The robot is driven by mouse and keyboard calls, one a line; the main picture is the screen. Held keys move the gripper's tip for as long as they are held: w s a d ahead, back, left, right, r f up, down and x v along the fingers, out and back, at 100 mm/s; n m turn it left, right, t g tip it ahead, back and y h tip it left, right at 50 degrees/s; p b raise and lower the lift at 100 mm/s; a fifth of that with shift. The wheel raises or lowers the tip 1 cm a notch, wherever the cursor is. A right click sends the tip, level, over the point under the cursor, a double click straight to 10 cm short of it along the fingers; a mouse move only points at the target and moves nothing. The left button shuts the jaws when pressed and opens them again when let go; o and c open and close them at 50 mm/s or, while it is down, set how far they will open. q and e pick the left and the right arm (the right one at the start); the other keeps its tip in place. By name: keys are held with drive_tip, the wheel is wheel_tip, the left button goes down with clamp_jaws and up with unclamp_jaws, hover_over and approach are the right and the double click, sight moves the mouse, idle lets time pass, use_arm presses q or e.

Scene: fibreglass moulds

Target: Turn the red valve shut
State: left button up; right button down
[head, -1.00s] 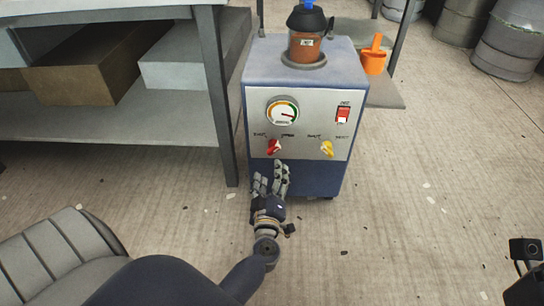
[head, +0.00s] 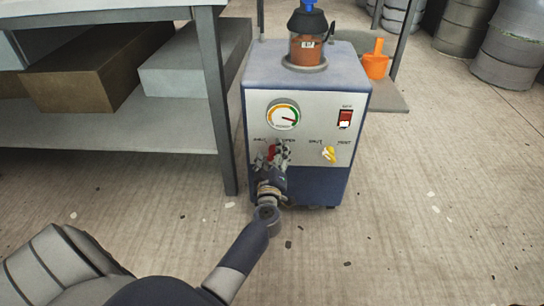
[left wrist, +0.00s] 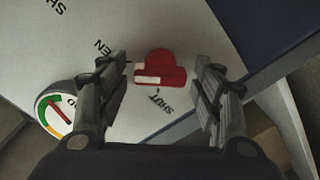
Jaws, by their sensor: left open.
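The red valve (head: 272,152) is on the front panel of the blue and grey machine (head: 355,185), left of a yellow valve, between the labels SHUT and OPEN. My left gripper (head: 271,163) is right in front of it and partly hides it. In the left wrist view, the red valve (left wrist: 168,66) with its white mark lies between the two fingers of my left gripper (left wrist: 160,72). The fingers are open, with a gap on each side of the valve. The valve's exact angle is hard to tell. My right gripper is not in view.
The panel also bears a round gauge (head: 284,115), a red switch (head: 345,117) and the yellow valve (head: 328,153). A jar (head: 307,48) stands on top. A bench (head: 110,133) with boxes stands left of the machine.

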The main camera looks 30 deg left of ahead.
use_arm(q)
drive_tip(key=c, duration=1.1)
